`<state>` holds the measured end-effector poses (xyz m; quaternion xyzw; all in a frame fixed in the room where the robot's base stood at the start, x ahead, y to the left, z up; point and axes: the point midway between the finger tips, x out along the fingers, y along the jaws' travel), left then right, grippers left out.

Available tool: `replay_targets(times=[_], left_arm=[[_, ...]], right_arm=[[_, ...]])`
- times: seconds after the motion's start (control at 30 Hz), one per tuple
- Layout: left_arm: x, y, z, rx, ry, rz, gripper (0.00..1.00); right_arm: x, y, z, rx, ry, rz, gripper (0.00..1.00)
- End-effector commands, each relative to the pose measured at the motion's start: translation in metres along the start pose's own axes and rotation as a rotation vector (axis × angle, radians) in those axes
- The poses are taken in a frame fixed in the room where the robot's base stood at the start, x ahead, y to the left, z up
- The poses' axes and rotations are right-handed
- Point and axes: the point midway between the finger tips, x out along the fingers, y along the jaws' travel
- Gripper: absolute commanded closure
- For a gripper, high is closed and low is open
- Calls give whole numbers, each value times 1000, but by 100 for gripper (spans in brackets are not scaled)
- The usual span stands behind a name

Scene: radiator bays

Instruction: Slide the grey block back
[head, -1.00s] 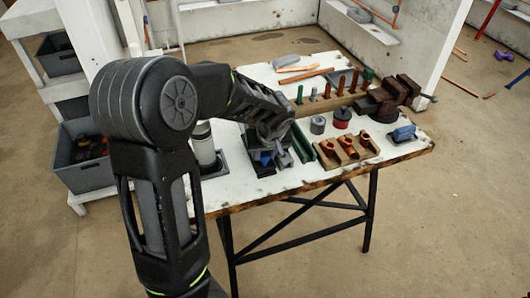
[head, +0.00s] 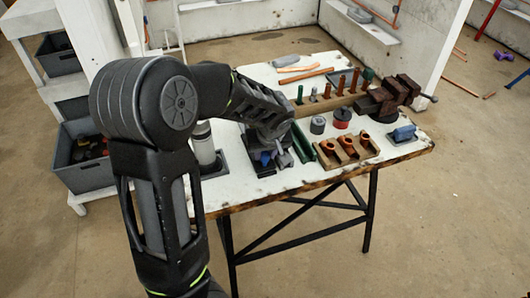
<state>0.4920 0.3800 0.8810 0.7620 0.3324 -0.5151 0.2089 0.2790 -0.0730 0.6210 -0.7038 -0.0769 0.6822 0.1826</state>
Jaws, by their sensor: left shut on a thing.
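My left gripper (head: 276,148) reaches down over a black tray (head: 264,171) on the white workbench, left of the green angled piece. It is shut on a small grey piece (head: 286,159), which looks like the grey block. My wrist and fingers hide much of it, so its exact fit against the tray is unclear. A blue part (head: 265,158) shows just left of it. My right gripper is not in view.
The green piece (head: 303,143) stands close on the right. Beyond it are a wooden holder with copper fittings (head: 347,151), a grey cylinder (head: 317,125), a red-and-black tin (head: 342,118) and a dark vise (head: 385,97). A pale canister (head: 204,148) stands left. The bench front is clear.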

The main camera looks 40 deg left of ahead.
Motion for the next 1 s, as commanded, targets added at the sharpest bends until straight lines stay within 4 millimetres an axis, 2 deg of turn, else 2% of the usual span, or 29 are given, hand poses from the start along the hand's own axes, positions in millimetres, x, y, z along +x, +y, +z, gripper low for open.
replay_targets(times=[0.27, 0.6, 0.93, 0.97, 1.0], left_arm=[[2, -1, -6, 0, 0, -3, 100], [17, -8, -42, -1, 1, -1, 100], [18, -7, -45, 2, 2, 1, 100], [18, -7, -45, 2, 2, 1, 71], [18, -7, -45, 2, 2, 1, 68]], right_arm=[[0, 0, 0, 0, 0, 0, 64], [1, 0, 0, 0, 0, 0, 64], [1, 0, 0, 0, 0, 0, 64], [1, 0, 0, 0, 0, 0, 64], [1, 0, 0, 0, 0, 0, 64]])
